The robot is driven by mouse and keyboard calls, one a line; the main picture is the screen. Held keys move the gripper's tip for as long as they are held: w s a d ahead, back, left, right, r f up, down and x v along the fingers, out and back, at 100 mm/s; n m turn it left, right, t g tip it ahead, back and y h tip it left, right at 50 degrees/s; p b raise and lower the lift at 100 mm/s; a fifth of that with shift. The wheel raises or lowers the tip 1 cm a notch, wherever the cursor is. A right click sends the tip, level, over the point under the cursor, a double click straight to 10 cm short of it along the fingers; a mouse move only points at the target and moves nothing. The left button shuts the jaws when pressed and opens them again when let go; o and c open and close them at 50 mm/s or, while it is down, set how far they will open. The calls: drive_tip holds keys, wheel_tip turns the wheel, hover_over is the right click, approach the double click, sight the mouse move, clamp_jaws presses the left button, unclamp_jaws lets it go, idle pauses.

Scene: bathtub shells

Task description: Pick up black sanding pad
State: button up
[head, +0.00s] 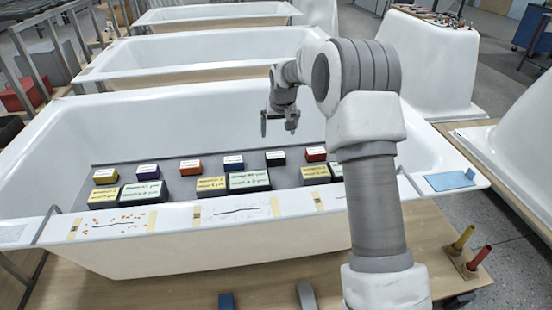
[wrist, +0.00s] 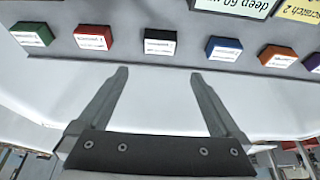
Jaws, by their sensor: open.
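The black sanding pad (head: 275,158) is a small black block with a white label on top. It stands in the back row on the grey mat inside the nearest bathtub, between a blue pad (head: 233,162) and a red pad (head: 315,154). In the wrist view the black pad (wrist: 160,43) shows just beyond the fingertips, roughly centred between them. My gripper (head: 278,124) is open and empty, pointing down above the tub; its two fingers also show in the wrist view (wrist: 158,76). The gripper does not touch the pad.
Orange (head: 190,166), purple (head: 147,172) and yellow (head: 105,175) pads continue the row leftward. A green pad (wrist: 32,34) shows in the wrist view. Larger labelled blocks (head: 249,180) stand in front. The tub's white rim (head: 130,222) runs along the near side.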

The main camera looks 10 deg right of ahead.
sight(275, 155)
drive_tip(key=b+x, duration=0.2)
drive_tip(key=x, duration=1.4)
drive_tip(key=shift+s+f+b, duration=0.1)
drive_tip(key=shift+f+b, duration=0.05)
drive_tip(key=shift+b, duration=0.2)
drive_tip(key=c, duration=1.1)
drive_tip(key=shift+r, duration=0.7)
wheel_tip(275, 155, up, 3)
drive_tip(key=shift+f+p, duration=0.15)
drive_tip(key=shift+p, duration=0.4)
drive_tip(key=s+d+r, duration=0.2)
drive_tip(key=d, duration=0.1)
drive_tip(key=s+d+r+p, duration=0.1)
drive_tip(key=s+d+r, duration=0.1)
drive_tip(key=d, duration=0.1)
drive_tip(key=s+d+r, duration=0.3)
drive_tip(key=shift+d, duration=0.2)
